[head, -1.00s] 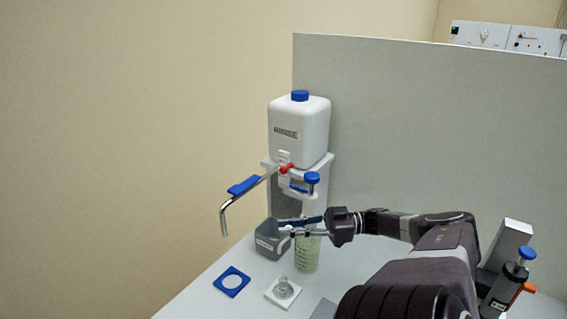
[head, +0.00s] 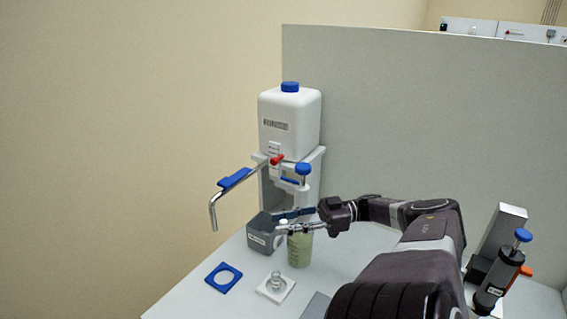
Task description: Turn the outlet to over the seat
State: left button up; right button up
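The outlet (head: 212,212) is a bent metal spout with a blue grip (head: 235,180). It reaches left from a red-handled valve (head: 277,160) under the white rinse bottle (head: 290,122), and its tip points down. A blue square plate with a round hole (head: 223,278) and a white square base with a small clear glass piece (head: 275,287) lie on the table; I cannot tell which is the seat. My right gripper (head: 278,221) is open, fingers apart, to the right of and below the outlet, by a grey bin. My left gripper is out of view.
The grey bin (head: 262,236) and a greenish beaker (head: 299,250) stand close by my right gripper. A blue-knobbed clamp (head: 303,170) is above it. A grey panel (head: 400,110) rises behind. The table's front left is clear.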

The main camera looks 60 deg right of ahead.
jog(key=shift+r, duration=5.05)
